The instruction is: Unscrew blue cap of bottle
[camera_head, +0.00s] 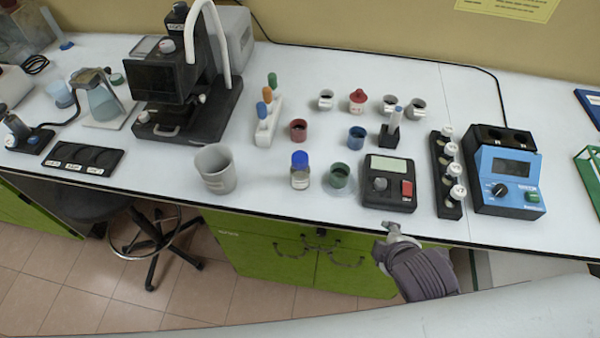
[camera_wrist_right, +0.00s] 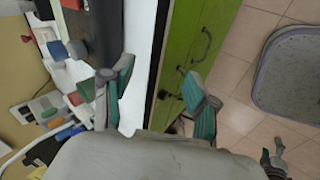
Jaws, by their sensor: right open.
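The bottle (camera_head: 300,179) stands upright on the white bench, left of a dark green cup (camera_head: 340,176). Its blue cap (camera_head: 299,159) sits on top, and the body looks pale and clear. My right gripper (camera_head: 390,228) is at the bench's front edge, to the right of the bottle and nearer the front, apart from it. In the right wrist view its two green-padded fingers (camera_wrist_right: 160,88) are spread with nothing between them. I cannot pick out the bottle for certain in that view. My left gripper is not visible.
A grey beaker (camera_head: 214,169) stands left of the bottle. A black balance (camera_head: 389,184) stands right of the green cup. A red cup (camera_head: 298,130) and a blue cup (camera_head: 356,137) stand behind. The bench strip in front of the bottle is clear.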

